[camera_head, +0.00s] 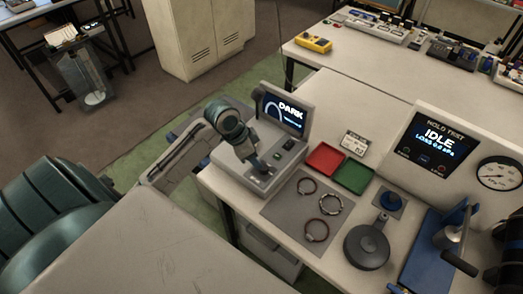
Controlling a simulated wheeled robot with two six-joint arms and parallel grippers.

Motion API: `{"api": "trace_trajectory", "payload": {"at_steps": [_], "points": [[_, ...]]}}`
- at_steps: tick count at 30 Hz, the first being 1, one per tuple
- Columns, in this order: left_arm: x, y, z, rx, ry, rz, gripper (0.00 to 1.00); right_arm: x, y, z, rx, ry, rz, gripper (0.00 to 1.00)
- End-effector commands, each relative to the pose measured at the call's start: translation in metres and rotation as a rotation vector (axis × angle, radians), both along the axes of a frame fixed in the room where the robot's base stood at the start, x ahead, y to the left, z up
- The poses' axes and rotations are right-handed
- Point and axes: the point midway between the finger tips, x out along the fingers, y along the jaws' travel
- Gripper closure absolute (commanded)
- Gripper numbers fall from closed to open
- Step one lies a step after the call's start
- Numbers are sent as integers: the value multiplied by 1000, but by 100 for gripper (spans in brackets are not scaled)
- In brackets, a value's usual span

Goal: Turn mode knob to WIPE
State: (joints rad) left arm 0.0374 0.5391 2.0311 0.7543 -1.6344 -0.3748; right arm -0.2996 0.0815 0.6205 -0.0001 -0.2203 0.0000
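A grey instrument box (230,172) with a tilted screen (284,112) reading "DARK" stands at the left end of the workbench. My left gripper (264,170) points down at the top panel of this box, at or just above its surface. The mode knob cannot be made out; the gripper and wrist cover that part of the panel. The fingers are too small to tell whether they are open, shut or holding the knob. A small green-lit control (290,144) shows to the right of the gripper. My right gripper is not in view.
A red tray (325,158) and a green tray (353,177) lie right of the box. A grey mat (283,205) holds several rings. A round dark lidded part (367,248), a blue clamp fixture (430,250) and a "HOLD TEST" display (437,143) reading "IDLE" stand further right.

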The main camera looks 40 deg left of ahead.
Motion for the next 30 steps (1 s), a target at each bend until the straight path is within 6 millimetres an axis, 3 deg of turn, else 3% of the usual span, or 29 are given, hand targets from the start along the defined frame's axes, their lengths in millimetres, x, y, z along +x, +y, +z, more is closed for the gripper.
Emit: {"api": "trace_trajectory", "payload": {"at_steps": [10,23,30], "points": [[16,-14,-52,-1,2,1,51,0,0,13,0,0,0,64],[20,-16,-62,2,0,-1,51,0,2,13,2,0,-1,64],[20,-16,-62,2,0,-1,96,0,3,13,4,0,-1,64]]}}
